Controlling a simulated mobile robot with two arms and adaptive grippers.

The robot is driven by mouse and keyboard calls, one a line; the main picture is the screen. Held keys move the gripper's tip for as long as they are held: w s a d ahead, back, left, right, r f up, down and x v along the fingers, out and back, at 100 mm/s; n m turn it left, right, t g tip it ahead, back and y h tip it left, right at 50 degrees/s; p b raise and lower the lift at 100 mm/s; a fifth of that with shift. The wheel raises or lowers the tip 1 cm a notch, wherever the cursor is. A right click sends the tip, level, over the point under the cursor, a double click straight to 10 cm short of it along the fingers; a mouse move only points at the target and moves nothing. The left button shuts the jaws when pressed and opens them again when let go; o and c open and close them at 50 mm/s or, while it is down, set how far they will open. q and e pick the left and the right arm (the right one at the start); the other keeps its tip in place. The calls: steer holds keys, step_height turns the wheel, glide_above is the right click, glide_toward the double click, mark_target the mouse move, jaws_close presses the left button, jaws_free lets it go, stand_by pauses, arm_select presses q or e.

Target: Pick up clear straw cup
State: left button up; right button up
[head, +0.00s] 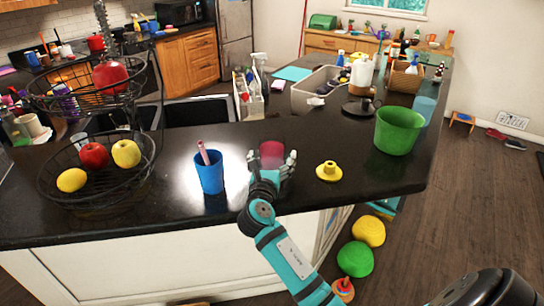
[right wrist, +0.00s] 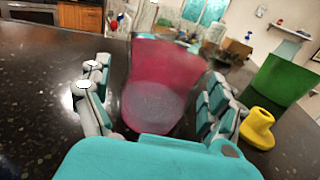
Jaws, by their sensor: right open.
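A see-through pink-red cup (head: 271,152) stands on the black counter, with no straw visible in it. My right gripper (head: 271,160) is open, with its fingers on either side of this cup. In the right wrist view the cup (right wrist: 163,80) is upright between the spread fingers (right wrist: 152,90), and gaps show beside it. A blue cup (head: 210,176) with a pink straw (head: 203,153) stands to the left of the gripper. A see-through teal cup (head: 424,109) stands behind the green bucket. My left gripper is not in view.
A yellow knobbed piece (head: 329,171) lies just right of the gripper. The green bucket (head: 398,131) stands farther right. A tiered wire fruit basket (head: 97,165) is at the left. The sink (head: 198,110) lies behind. The counter's front edge is close to my arm.

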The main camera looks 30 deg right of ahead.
steer(key=shift+w+d, duration=0.2)
steer(key=shift+w, duration=0.05)
steer(key=shift+s+a, duration=0.1)
steer(key=shift+c, duration=0.6)
steer(key=c, duration=1.3)
steer(key=shift+r, duration=0.1)
